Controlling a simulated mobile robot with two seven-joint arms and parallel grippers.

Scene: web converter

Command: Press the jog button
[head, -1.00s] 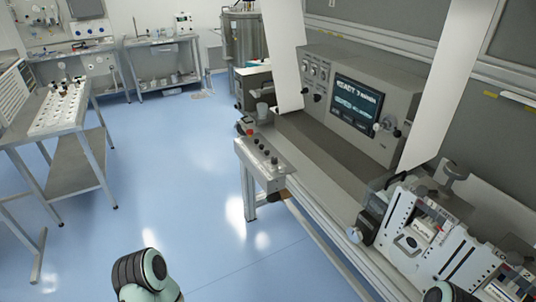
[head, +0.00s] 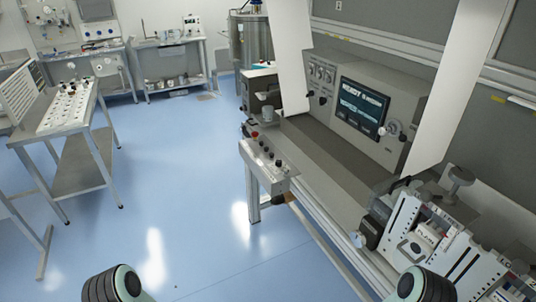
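The web converter (head: 330,160) stands on the right, with a lit display (head: 362,106) on its grey panel. A small control box (head: 270,168) with a row of buttons and knobs sticks out from its front left edge. One button (head: 255,135) at the far end of the row is red; several others are dark. I cannot tell from labels which is the jog button. Only parts of my own arms show at the bottom edge. Neither gripper is in view, and nothing of mine touches the box.
White web sheets (head: 433,90) hang on either side of the panel. A block with printed labels (head: 425,238) sits at the machine's near right end. A metal bench (head: 85,170) stands at the left. Blue floor (head: 175,190) between bench and machine is clear.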

